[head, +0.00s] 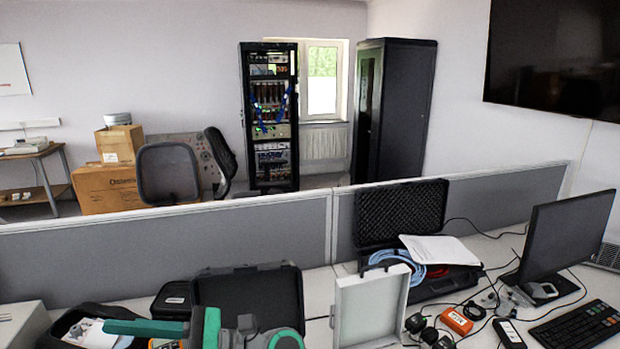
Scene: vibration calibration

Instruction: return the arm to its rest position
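I cannot make out my gripper or its fingers in the head view. Teal and dark grey rounded parts (212,328) show at the bottom edge, left of centre, cut off by the frame. I cannot tell whether they belong to my arm or to equipment on the desk.
The desk holds an open black case (250,295), a white panel-like case (370,308), a foam-lined case (400,215) with cables, an orange device (456,321), a monitor (562,236) and a keyboard (580,326). A grey partition (170,250) runs behind. Little desk surface is free.

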